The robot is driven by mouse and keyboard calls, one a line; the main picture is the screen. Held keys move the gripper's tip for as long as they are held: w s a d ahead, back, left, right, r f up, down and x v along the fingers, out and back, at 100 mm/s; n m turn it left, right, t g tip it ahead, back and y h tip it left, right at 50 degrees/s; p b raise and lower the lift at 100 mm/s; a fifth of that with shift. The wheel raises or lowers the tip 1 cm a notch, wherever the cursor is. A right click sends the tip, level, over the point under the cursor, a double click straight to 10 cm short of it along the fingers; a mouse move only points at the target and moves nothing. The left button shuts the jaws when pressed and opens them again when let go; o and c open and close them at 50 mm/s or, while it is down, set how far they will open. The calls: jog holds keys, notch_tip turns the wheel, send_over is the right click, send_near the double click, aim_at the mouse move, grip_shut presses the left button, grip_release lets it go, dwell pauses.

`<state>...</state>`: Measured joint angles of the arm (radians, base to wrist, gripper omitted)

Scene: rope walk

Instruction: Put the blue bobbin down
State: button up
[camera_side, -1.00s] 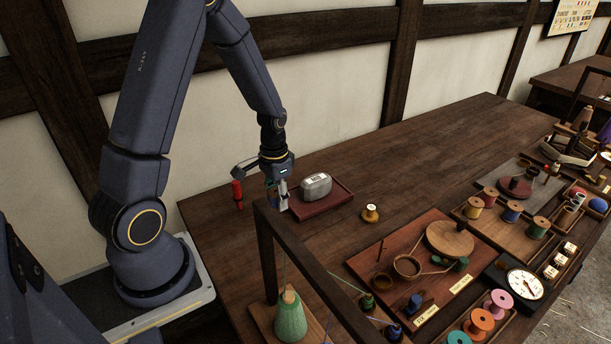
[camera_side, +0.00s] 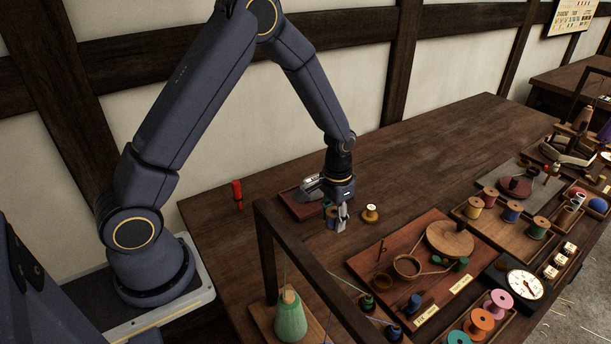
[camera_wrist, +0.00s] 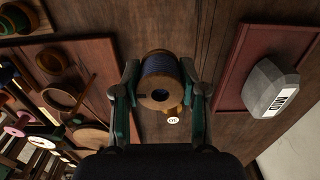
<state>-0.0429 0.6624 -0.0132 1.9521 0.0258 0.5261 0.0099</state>
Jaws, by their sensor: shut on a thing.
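The blue bobbin (camera_wrist: 160,78), wooden with dark blue thread, sits between the two fingers of my gripper (camera_wrist: 161,88) in the wrist view, its round holed end facing the camera. My gripper is shut on it. In the side view my gripper (camera_side: 338,224) points down over the dark table, between the dark red tray and the rope board; the bobbin is mostly hidden by the fingers there. I cannot tell how far the bobbin is from the table top.
A small brass piece with a white top (camera_side: 371,211) stands just right of my gripper. A grey weight (camera_wrist: 271,91) rests on the dark red tray (camera_wrist: 232,82). The rope board (camera_side: 371,262) and a dark frame (camera_side: 266,245) stand nearer the camera. The table behind is bare.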

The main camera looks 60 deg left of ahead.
send_over(342, 239)
jog(key=f, duration=0.4)
jog(key=shift+s, duration=0.25)
jog(key=shift+w+f, duration=0.15)
jog(key=shift+f, duration=1.6)
jog(key=o, duration=1)
jog(key=shift+f, duration=0.15)
